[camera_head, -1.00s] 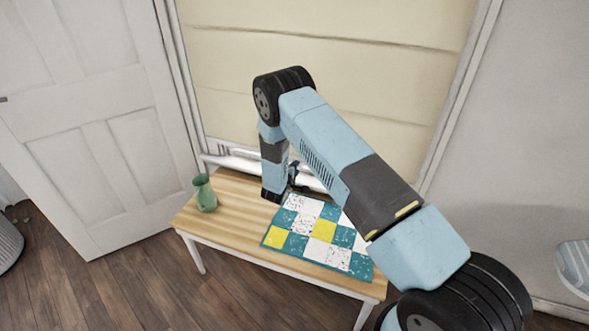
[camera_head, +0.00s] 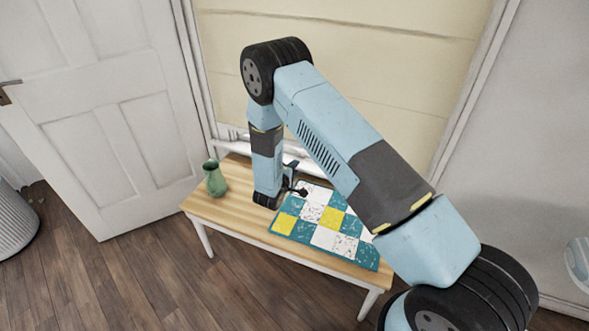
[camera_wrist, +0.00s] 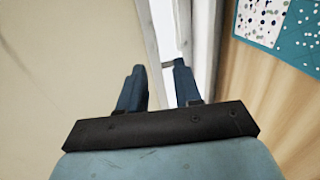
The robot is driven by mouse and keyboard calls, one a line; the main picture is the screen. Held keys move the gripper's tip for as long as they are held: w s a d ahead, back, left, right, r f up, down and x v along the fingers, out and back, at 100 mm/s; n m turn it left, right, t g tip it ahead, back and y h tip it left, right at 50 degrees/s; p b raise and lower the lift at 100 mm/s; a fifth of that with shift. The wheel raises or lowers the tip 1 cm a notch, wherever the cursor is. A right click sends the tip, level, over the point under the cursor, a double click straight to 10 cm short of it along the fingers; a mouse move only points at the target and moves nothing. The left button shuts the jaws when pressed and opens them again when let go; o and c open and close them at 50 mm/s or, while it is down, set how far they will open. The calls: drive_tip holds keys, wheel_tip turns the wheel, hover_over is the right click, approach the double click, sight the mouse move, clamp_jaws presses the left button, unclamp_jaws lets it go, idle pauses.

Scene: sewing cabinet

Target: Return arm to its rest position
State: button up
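My light-blue arm crosses the head view, bent at its black joint, with its last section hanging down over the wooden table (camera_head: 225,213). My gripper (camera_wrist: 160,72) shows clearly in the wrist view. Its two blue fingers stand apart with nothing between them. They point towards the pale wall and the white window frame. In the head view only small dark parts of the gripper show beside the wrist, near the quilt's upper left edge.
A teal, white and yellow patchwork quilt (camera_head: 330,218) lies on the table; it also shows in the wrist view (camera_wrist: 290,35). A green vase (camera_head: 215,180) stands at the table's left end. A white door (camera_head: 95,110) is at left. Wooden floor (camera_head: 110,285) lies clear in front.

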drive_tip(key=s+d+r+m+g+h, duration=0.1)
drive_tip(key=d+r+m+g+h, duration=0.2)
drive_tip(key=d+r, duration=0.7)
drive_tip(key=s+d+r+m+g+h, duration=0.1)
drive_tip(key=d+r+m+g+h, duration=0.45)
drive_tip(key=r, duration=0.95)
drive_tip(key=s+d+r+m+g+y, duration=0.3)
drive_tip(key=s+d+r+y, duration=0.2)
drive_tip(key=s+d+r, duration=0.75)
drive_tip(key=s+r+t+y, duration=0.1)
drive_tip(key=s+r+y, duration=0.2)
drive_tip(key=s, duration=0.5)
drive_tip(key=s+r+m+t+y, duration=0.1)
drive_tip(key=s+r+y, duration=0.2)
drive_tip(key=s+r, duration=0.2)
drive_tip(key=s+a+r+m+t+y, duration=0.1)
drive_tip(key=s+r+y, duration=0.2)
drive_tip(key=s, duration=0.8)
drive_tip(key=shift+s+r, duration=0.15)
drive_tip(key=shift+r, duration=0.55)
drive_tip(key=shift+a+m, duration=0.1)
drive_tip(key=shift+m, duration=0.15)
drive_tip(key=shift+a, duration=0.1)
